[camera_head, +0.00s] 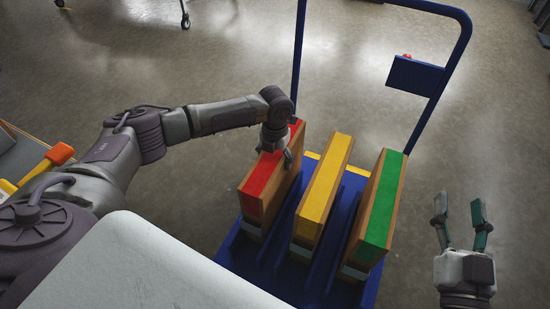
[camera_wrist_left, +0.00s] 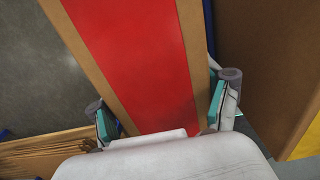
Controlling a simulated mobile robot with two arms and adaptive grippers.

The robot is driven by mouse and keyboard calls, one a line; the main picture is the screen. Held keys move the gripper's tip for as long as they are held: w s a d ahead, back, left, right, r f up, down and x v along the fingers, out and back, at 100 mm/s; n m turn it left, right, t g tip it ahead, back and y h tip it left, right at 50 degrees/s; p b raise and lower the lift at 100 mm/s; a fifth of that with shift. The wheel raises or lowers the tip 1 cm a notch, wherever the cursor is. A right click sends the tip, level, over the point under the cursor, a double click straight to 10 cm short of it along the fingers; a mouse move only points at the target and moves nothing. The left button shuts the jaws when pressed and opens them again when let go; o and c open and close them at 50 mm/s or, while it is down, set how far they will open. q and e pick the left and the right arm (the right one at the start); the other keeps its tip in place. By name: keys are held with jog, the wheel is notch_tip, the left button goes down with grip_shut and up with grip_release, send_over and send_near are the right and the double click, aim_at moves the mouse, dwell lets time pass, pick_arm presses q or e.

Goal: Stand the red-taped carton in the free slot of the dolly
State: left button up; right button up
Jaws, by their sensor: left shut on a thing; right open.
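The red-taped carton (camera_head: 264,180) stands upright in the left slot of the blue dolly (camera_head: 231,250), beside the yellow-taped carton (camera_head: 323,190). My left gripper (camera_head: 283,153) is at the top of its far end and is shut on it. In the left wrist view, the red-taped carton (camera_wrist_left: 135,50) lies between the fingers of my left gripper (camera_wrist_left: 163,115). The green-taped carton (camera_head: 379,210) stands in the right slot. My right gripper (camera_head: 460,215) is open and empty, to the right of the dolly. The lower part of the red-taped carton is partly hidden.
The dolly's blue handle (camera_head: 450,70) rises at the far side, with a small blue panel (camera_head: 414,76) on it. An orange-and-yellow object (camera_head: 50,160) is at the left. The grey floor (camera_head: 240,65) behind the dolly is mostly clear.

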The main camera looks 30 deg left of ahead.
pick_arm(q)
jog(key=shift+f, duration=0.1)
pick_arm(e)
jog(key=shift+r, duration=0.3)
pick_arm(q)
jog(key=o, duration=1.7)
jog(key=shift+o, duration=0.3)
jog(key=shift+f, duration=0.15)
pick_arm(e)
jog(key=shift+a, duration=0.1)
pick_arm(q)
notch_tip(320, 180, up, 12)
jog(key=shift+r, duration=0.1)
jog(key=shift+d, duration=0.15)
